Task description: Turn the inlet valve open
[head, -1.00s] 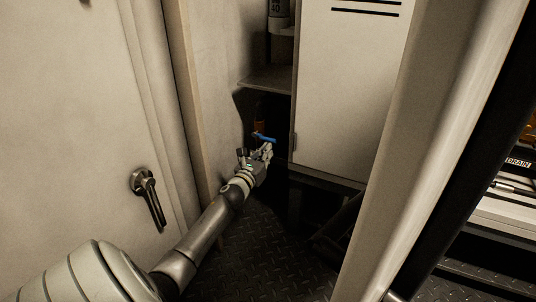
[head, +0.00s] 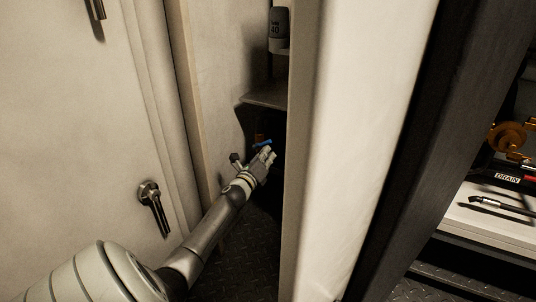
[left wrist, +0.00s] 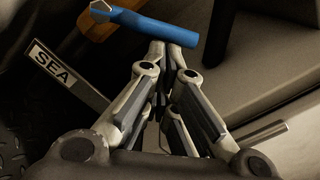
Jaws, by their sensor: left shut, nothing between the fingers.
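The valve's blue lever handle (head: 262,143) shows small in the dark recess between the cream panels, with an orange-brown part (head: 259,137) behind it. In the left wrist view the blue lever (left wrist: 150,24) lies across the top, just beyond my fingertips. My left gripper (head: 269,155) reaches into the recess from the left, at the lever. It is shut and empty, with its fingertips (left wrist: 173,46) together close to the lever's underside; I cannot tell whether they touch. A tag reading SEA (left wrist: 52,65) is left of the fingers. My right gripper is not in view.
A cream upright panel (head: 345,150) stands close on the right of the recess. A cream door with a dark handle (head: 153,205) is on the left. A grey shelf (head: 266,99) is above the lever. A bench with a DRAIN label (head: 507,178) is at far right.

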